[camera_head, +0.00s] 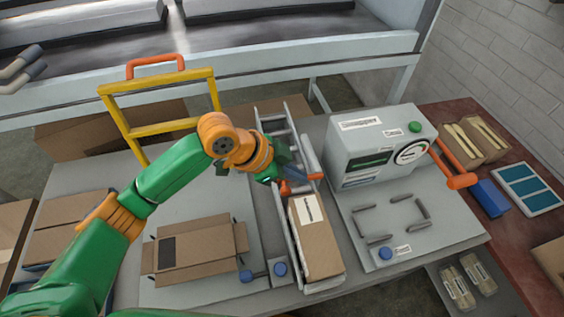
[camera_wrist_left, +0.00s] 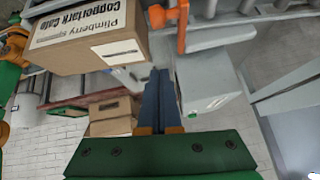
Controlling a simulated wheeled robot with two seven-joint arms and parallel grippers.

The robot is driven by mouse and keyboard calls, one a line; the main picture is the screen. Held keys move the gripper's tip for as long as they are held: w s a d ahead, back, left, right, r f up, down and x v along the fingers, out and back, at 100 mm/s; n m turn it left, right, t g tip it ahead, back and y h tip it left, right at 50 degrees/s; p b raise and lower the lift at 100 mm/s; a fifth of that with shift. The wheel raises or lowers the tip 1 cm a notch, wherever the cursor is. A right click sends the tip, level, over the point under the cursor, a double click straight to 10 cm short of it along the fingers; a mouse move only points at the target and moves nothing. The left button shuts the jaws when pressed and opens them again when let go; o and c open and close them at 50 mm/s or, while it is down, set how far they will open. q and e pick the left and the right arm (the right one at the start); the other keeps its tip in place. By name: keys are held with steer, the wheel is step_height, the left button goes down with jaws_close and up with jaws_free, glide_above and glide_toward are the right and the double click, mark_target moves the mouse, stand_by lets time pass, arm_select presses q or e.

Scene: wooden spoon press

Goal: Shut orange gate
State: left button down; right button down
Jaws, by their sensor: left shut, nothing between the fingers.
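A small orange gate (camera_head: 301,184) sits on the narrow metal chute (camera_head: 290,240), at the far end of a long brown carton (camera_head: 317,240) with a white label. My left gripper partly hides it, so I cannot tell how far it is swung. In the left wrist view the orange gate (camera_wrist_left: 182,28) shows at the top, right beside the labelled carton (camera_wrist_left: 90,38). My left gripper (camera_head: 292,172) is over the chute just beyond the gate. Its dark blue fingers (camera_wrist_left: 160,75) are together and empty, below the gate in the wrist view. My right gripper is not in view.
A grey press box (camera_head: 375,140) with an orange lever (camera_head: 455,172) stands right of the chute. A yellow frame (camera_head: 160,100) with an orange handle stands at the left. Blue knobs (camera_head: 262,273) are near the front edge.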

mark_target(286, 191)
arm_select(q)
steer(key=a+f, duration=0.2)
steer(key=f, duration=0.1)
steer(key=shift+p, duration=0.4)
steer(key=shift+s+a+f, duration=0.1)
steer(key=shift+a+f, duration=0.1)
steer(key=shift+f, duration=0.05)
steer(key=shift+d+f, duration=0.1)
steer(key=shift+a+f+h+b, duration=0.2)
steer(key=shift+f+h+b, duration=0.1)
steer(key=shift+f+b, duration=0.3)
steer(key=shift+a+f+h+b, duration=0.2)
steer(key=shift+f+h+b, duration=0.1)
steer(key=shift+f+b, duration=0.25)
steer(key=shift+a, duration=0.15)
steer(key=shift+r, duration=0.1)
